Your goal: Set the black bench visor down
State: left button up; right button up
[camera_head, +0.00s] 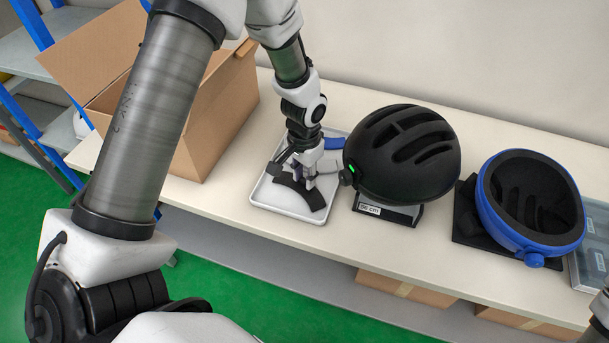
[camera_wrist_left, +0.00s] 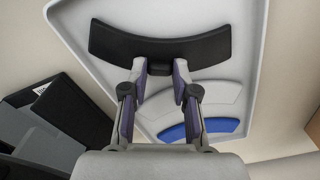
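The black bench visor (camera_head: 312,198) is a curved dark strip at the near side of a white tray (camera_head: 287,211). In the left wrist view the black visor (camera_wrist_left: 115,42) spans the upper part of the tray (camera_wrist_left: 256,45). My left gripper (camera_wrist_left: 160,72) has one finger on each side of the visor's short middle tab and looks closed on it. In the head view my left gripper (camera_head: 307,181) points down over the tray. I cannot tell whether the visor touches the tray floor. My right gripper is out of view.
A black helmet (camera_head: 390,165) on a labelled stand (camera_head: 388,212) is close on the right. A blue helmet (camera_head: 490,205) is farther right. An open cardboard box (camera_head: 222,115) stands left.

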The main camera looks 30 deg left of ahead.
aim_at(304, 180)
pick_arm(q)
jog(key=o, duration=0.4)
jog(key=shift+s+d+r, duration=0.1)
notch_tip(304, 180, up, 12)
dwell(0.3)
